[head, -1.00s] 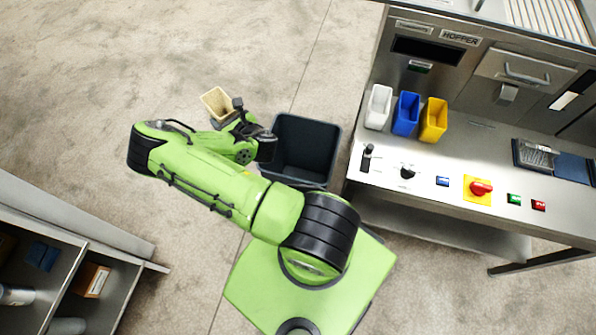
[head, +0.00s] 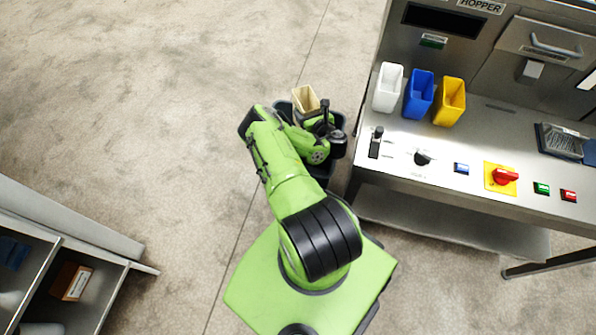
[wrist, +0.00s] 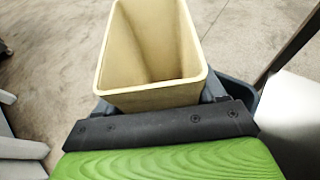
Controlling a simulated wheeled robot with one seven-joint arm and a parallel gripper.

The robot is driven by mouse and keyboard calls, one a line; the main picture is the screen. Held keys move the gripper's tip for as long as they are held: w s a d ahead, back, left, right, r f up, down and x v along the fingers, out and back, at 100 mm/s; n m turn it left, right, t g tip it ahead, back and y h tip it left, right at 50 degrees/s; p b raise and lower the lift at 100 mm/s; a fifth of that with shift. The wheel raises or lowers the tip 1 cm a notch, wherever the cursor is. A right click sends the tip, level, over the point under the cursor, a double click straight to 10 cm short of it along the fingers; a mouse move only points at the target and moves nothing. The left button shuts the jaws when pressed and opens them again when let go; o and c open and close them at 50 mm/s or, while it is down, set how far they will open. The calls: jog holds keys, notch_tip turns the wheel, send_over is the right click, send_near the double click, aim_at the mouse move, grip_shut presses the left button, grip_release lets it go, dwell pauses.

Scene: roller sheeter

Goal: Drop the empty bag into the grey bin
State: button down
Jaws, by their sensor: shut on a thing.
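The empty bag (head: 305,98) is a tan, open-topped, box-like bag. It is upright and looks empty inside in the wrist view (wrist: 150,55). My gripper (head: 307,115) is shut on it; the fingertips are mostly hidden behind the bag and my wrist. The grey bin (head: 283,106) is a dark open bin on the floor, largely covered by my arm in the head view. A piece of the bin's rim shows behind my gripper in the wrist view (wrist: 238,88).
A steel machine bench (head: 440,165) stands right of the bin, with white (head: 388,88), blue (head: 419,94) and yellow (head: 449,102) containers on it. A shelf unit (head: 75,225) is at the lower left. The floor at left is clear.

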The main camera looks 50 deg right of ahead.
notch_tip(320, 180, down, 6)
jog(key=b, duration=0.4)
jog(key=shift+r, duration=0.2)
grip_release()
jog(key=shift+r, duration=0.1)
notch_tip(320, 180, up, 10)
jog(key=p, duration=0.3)
